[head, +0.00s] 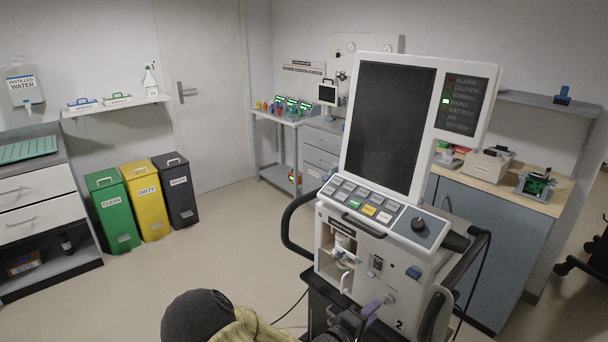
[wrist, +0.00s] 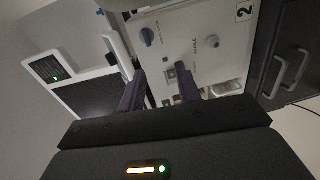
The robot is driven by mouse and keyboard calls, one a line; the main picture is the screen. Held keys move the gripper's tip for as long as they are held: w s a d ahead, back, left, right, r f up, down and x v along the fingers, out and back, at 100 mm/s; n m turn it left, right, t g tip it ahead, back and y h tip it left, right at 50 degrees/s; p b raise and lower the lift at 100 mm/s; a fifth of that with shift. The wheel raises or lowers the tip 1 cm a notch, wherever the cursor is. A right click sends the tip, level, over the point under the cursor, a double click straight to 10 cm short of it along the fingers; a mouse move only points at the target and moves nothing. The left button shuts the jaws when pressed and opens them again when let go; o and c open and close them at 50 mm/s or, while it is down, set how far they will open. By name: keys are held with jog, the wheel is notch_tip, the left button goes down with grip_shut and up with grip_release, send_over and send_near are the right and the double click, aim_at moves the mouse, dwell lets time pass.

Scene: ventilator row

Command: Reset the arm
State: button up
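My gripper (wrist: 162,82) shows two purple fingers in the wrist view, spread apart with nothing seen between them except the ventilator's front. In the head view, my gripper (head: 372,306) is at the lower front of the ventilator (head: 330,262), partly hidden by my own arm. The ventilator's pale front panel (wrist: 196,42) fills the middle of the wrist view, with a blue knob, a small grey socket and a round port. Whether the fingertips touch the panel cannot be told.
The ventilator's large dark screen (head: 390,128) and black side handle (head: 290,225) stand close to my arm. A blue-grey cabinet (head: 510,225) stands behind it at right. Green (head: 112,215), yellow (head: 146,205) and black bins stand at left. Floor between bins and ventilator is clear.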

jog(key=s+a+r+m+g+y+p, duration=0.2)
jog(key=s+r+m+g+y+p, duration=0.1)
jog(key=s+r+y, duration=0.3)
jog(key=s+a+r+m+g+y+p, duration=0.2)
jog(key=s+r+m+g+y+p, duration=0.2)
jog(key=s+r, duration=0.6)
jog(key=r+g+y+p, duration=0.1)
jog(key=y+p, duration=0.1)
jog(key=shift+s+r+m+y, duration=0.2)
jog(key=shift+s+m+y, duration=0.1)
jog(key=shift+s+y, duration=0.1)
jog(key=shift+w+a, duration=0.1)
jog(key=shift+w, duration=0.05)
